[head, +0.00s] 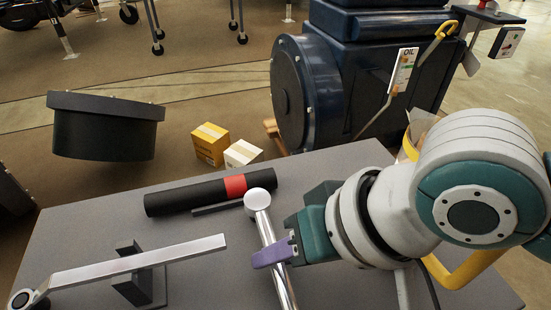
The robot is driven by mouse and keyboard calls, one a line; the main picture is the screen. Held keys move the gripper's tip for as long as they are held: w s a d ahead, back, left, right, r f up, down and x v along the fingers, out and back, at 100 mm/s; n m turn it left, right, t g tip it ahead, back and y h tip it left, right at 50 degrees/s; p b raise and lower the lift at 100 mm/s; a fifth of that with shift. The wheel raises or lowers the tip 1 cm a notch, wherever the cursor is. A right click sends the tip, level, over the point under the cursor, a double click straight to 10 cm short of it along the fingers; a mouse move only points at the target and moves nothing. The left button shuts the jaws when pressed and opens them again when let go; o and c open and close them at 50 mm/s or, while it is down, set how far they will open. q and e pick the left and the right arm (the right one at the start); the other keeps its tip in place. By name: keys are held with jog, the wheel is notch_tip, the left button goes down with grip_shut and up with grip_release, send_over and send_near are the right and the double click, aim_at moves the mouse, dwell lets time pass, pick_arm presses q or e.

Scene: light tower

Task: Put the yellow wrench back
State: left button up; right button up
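I cannot clearly make out a yellow wrench. A yellow hooked handle (446,29) shows on a thin metal rod against the dark blue machine at the upper right. A yellow curved bar (468,270) shows partly behind my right arm. My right gripper (274,252) is over the grey table, with a purple fingertip at a chrome rod (265,226) with a round knob. The fingertip overlaps the rod; I cannot tell whether the fingers close on it. The other finger is not clearly seen. My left gripper is out of view.
The grey table (205,285) holds a black cylinder with a red band (235,186) and a flat silver bar (135,263) on a black stand. Beyond are the dark blue machine (335,75), a yellow box (210,142), a cream box (243,153) and a dark round drum (105,127).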

grip_shut()
dwell(1.2)
